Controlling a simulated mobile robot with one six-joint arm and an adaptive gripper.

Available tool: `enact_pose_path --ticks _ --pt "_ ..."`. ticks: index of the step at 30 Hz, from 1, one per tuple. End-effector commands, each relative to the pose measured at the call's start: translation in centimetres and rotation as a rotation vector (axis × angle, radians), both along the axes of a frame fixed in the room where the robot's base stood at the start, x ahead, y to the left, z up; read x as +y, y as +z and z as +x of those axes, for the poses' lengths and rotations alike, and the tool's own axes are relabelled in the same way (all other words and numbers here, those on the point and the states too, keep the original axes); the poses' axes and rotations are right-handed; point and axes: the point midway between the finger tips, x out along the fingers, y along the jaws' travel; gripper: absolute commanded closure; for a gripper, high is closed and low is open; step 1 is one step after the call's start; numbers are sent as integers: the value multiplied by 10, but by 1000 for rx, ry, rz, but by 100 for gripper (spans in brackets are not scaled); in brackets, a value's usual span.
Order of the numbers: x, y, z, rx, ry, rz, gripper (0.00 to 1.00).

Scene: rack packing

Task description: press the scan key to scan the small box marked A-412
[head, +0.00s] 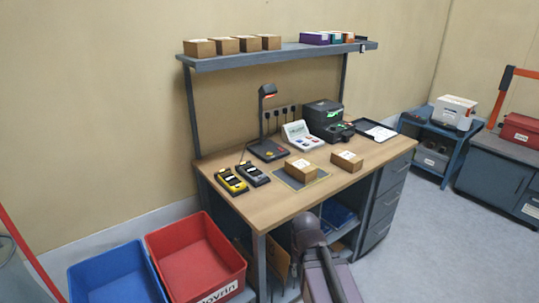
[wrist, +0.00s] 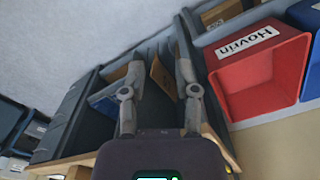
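Two small brown boxes with white labels lie on the desk. One box (head: 300,169) sits on a dark mat (head: 319,177); the other box (head: 346,161) sits to its right on bare wood. The labels are too small to read, so I cannot tell which is A-412. Behind them, a black scanner stand (head: 268,151) has an upright post, a head with a red glow and an orange spot on its base; I cannot make out the scan key for certain. My gripper (wrist: 158,62) is open and empty in the wrist view, away from the desktop. My arm shows before the desk.
The desk (head: 270,204) also holds yellow and grey handheld devices (head: 231,180), a white panel (head: 299,135), a black printer (head: 323,118) and a clipboard (head: 375,130). A shelf (head: 290,53) with boxes hangs above. Red (head: 205,245) and blue (head: 118,272) bins stand at left.

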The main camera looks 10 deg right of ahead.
Motion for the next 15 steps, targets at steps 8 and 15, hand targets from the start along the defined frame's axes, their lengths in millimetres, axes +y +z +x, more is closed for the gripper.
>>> enact_pose_path --ticks 8,15 --pt "0 0 0 0 0 0 100" --pt "0 0 0 0 0 0 100"
